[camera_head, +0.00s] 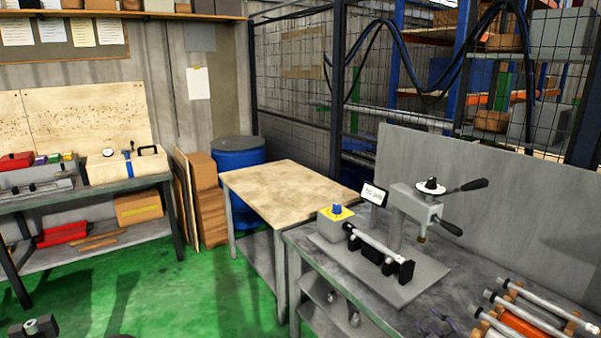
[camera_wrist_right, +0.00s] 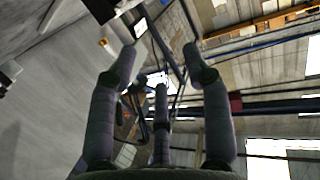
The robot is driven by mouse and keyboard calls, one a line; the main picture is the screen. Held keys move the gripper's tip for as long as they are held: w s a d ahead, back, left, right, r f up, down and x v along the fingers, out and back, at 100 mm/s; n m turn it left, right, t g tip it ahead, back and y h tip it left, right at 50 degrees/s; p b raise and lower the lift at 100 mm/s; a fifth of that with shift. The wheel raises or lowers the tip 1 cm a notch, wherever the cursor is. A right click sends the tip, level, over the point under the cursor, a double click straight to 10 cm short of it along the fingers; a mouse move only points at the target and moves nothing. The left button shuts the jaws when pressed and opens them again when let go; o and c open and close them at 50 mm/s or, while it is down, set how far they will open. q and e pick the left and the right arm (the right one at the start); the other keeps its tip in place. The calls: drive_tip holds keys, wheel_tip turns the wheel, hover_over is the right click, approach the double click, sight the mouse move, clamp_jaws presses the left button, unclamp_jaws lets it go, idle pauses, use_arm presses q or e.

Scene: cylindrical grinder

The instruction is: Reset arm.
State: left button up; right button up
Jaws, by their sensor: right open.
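My right gripper (camera_head: 438,326) shows only as dark fingertips at the bottom edge of the head view, in front of the grey bench. In the right wrist view my right gripper (camera_wrist_right: 161,68) has its fingers spread, with nothing between them. The cylindrical grinder (camera_head: 412,212) stands on the bench, with a grey base plate, a dark wheel-like knob and black handles. A silver shaft (camera_head: 376,244) lies across its black supports. My left gripper is not seen.
The grey bench (camera_head: 455,312) holds several silver shafts (camera_head: 520,325) on a rack at right. A control box with blue button (camera_head: 337,216) sits beside the grinder. A wooden-topped table (camera_head: 285,186) is behind.

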drive_tip(key=s+a+f+m+g, duration=0.25)
drive_tip(key=a+f, duration=0.25)
drive_tip(key=f, duration=0.3)
drive_tip(key=s+a+f+m+g+h, duration=0.1)
drive_tip(key=s+a+f+g, duration=0.15)
drive_tip(key=a+f, duration=0.45)
drive_tip(key=s+a+f+m+g, duration=0.1)
drive_tip(key=s+a+f+g, duration=0.2)
drive_tip(key=f, duration=0.7)
drive_tip(key=s+a+f+m+g, duration=0.1)
drive_tip(key=s+a+f+g, duration=0.2)
drive_tip(key=s, duration=0.8)
drive_tip(key=s+a+f+g, duration=0.4)
drive_tip(key=s+a+f, duration=0.3)
drive_tip(key=s, duration=0.4)
drive_tip(key=shift+f+m, duration=0.25)
drive_tip(key=shift+m, duration=0.1)
drive_tip(key=shift+c, duration=0.3)
